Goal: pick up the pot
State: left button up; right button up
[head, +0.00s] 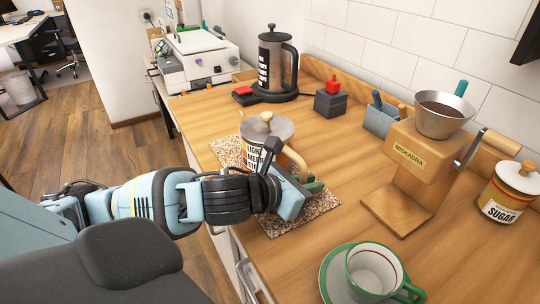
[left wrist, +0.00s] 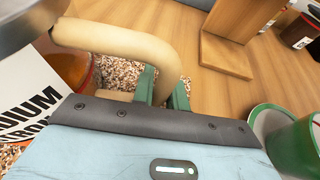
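The pot (head: 255,153) has a metal lid with a wooden knob, a white label with black lettering and a curved wooden handle. It stands upright on a speckled mat (head: 298,215) on the wooden counter. The handle (left wrist: 125,45) arches across the left wrist view. The green fingers of my left gripper (left wrist: 165,92) are on both sides of its lower part, close together, with the handle between them. In the head view my left gripper (head: 302,188) is at the handle side of the pot and hides its lower part. My right gripper is not in view.
A green-rimmed cup (head: 372,272) on a saucer stands near the front.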

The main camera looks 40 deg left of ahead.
pick_arm(q)
grip_shut()
dwell(0.9)
jog(key=shift+r, duration=0.15)
